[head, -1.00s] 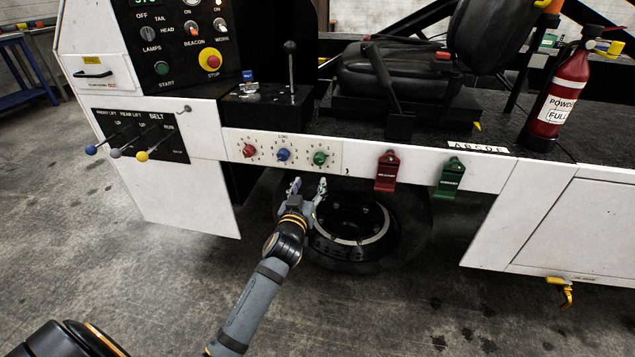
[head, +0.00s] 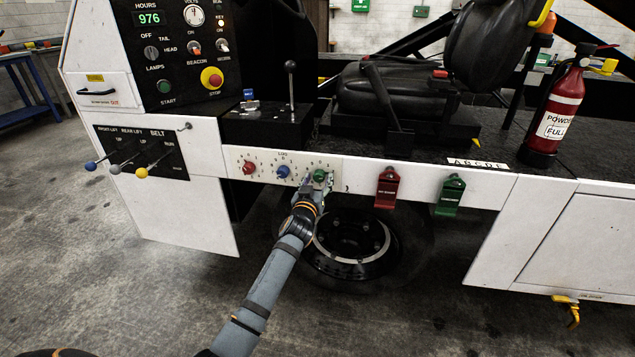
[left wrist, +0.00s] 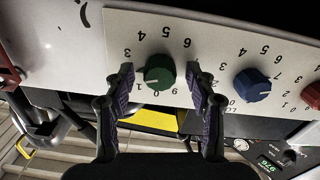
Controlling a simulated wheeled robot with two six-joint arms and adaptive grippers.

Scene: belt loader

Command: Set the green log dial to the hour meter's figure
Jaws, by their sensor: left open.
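The green log dial (head: 319,176) is the rightmost of three dials on a white strip. In the left wrist view, which is upside down, the green dial (left wrist: 160,72) has a white pointer line towards the picture's left, near the 1; the exact figure is hard to tell. My left gripper (head: 317,182) is open, with one finger on each side of the green dial; I cannot tell whether they touch it. The hour meter (head: 149,18) reads 976 in green figures. The blue dial (head: 283,172) and red dial (head: 249,168) are beside it.
Levers with coloured knobs (head: 141,172) stick out at the left. A black joystick (head: 291,82) rises above the strip. A wheel (head: 352,240) is below.

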